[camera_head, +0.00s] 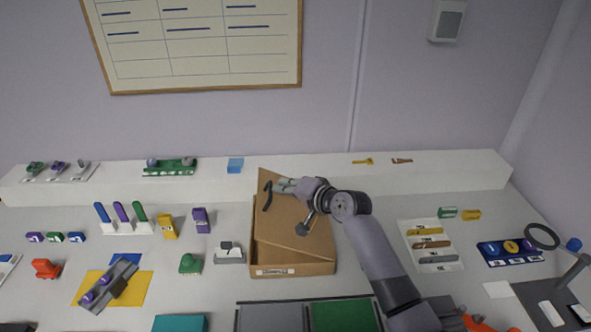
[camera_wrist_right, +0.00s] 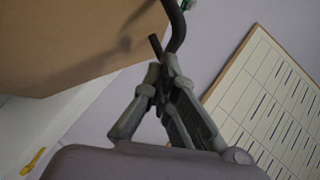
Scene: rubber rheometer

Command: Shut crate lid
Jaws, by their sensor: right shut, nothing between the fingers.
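The crate (camera_head: 294,269) is a brown cardboard box on the worktop, with a pale label on its front. Its brown lid (camera_head: 300,215) stands partly raised at an angle over the box, with one corner high at the back left. The lid shows large at upper left in the right wrist view (camera_wrist_right: 75,45). My right gripper (camera_head: 275,187) is shut and empty at the lid's upper left part; its fingers (camera_wrist_right: 165,60) come together in the wrist view. A dark curved piece shows at the fingertips; I cannot tell whether they touch the lid. My left gripper is out of view.
A green and grey tray (camera_head: 340,314) lies in front of the crate. A white connector-like block (camera_head: 229,256) and a green block (camera_head: 190,264) stand to its left. A white card with tools (camera_head: 431,246) lies to the right. A white ledge (camera_head: 440,174) runs behind.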

